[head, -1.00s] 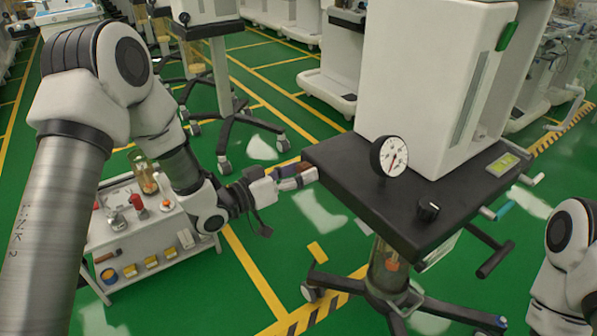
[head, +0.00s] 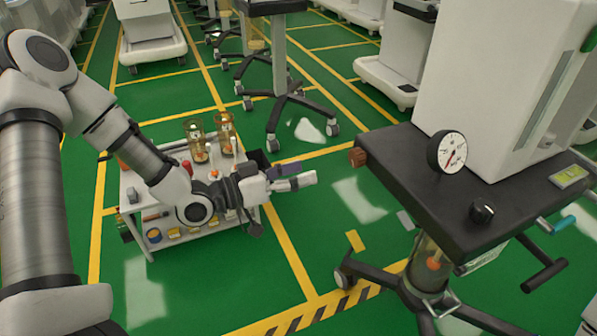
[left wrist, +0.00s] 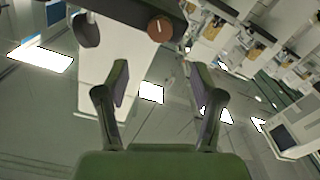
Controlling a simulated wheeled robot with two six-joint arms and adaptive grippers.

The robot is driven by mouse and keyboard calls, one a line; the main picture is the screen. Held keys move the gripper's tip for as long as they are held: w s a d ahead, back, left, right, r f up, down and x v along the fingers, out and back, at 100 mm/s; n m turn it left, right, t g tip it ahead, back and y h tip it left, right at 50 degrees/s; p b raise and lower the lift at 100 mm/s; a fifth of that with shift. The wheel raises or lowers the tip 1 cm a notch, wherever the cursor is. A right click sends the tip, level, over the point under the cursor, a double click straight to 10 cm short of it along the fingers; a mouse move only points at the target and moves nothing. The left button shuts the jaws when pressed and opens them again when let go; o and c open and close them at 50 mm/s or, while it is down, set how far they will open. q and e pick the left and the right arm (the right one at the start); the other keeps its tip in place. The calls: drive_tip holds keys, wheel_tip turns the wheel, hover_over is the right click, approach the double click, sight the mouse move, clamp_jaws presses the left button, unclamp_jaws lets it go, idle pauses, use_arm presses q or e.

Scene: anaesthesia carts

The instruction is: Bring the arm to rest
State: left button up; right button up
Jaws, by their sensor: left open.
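My left arm comes in from the left in the head view. Its left gripper (head: 305,174) is open and empty, held above the green floor between the low white cart and the anaesthesia cart. In the left wrist view the two fingers (left wrist: 158,85) stand apart with nothing between them. The anaesthesia cart (head: 400,165) has a dark top with a round gauge (head: 447,152) and a black knob (head: 482,210). A brown knob (head: 357,157) sits on its left edge, a short way from my fingertips; it also shows in the left wrist view (left wrist: 160,28). My right gripper is out of view.
The low white cart (head: 140,205), with glass canisters (head: 198,140) and small parts, stands behind and below my left wrist. Wheeled stands (head: 285,95) are farther back. Green floor with yellow lines lies open between the carts.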

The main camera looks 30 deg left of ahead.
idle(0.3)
use_arm(q)
drive_tip(key=s+d+f+g+y, duration=0.25)
drive_tip(key=s+f, duration=0.25)
drive_tip(key=f, duration=0.4)
drive_tip(key=s+d+f+n+g+y, duration=0.15)
drive_tip(key=s+f+g, duration=0.3)
drive_tip(key=f, duration=0.55)
drive_tip(key=s+d+f+m+g+y, duration=0.1)
drive_tip(key=s+d+f+g, duration=0.3)
drive_tip(key=f, duration=0.5)
drive_tip(key=s+a+f+n+g+y, duration=0.2)
drive_tip(key=s+a+f+y, duration=0.15)
drive_tip(key=s, duration=0.25)
drive_tip(key=s+a+f+n+g+y, duration=0.1)
drive_tip(key=s+a+f+n+y, duration=0.1)
drive_tip(key=s+a+y, duration=0.3)
wheel_tip(320, 180, up, 16)
drive_tip(key=d+h+p, duration=0.1)
drive_tip(key=h+p, duration=0.1)
drive_tip(key=p, duration=1.3)
drive_tip(key=shift+s+f+m, duration=0.15)
drive_tip(key=shift+s+m, duration=0.2)
drive_tip(key=shift+s, duration=0.05)
drive_tip(key=shift+h, duration=0.25)
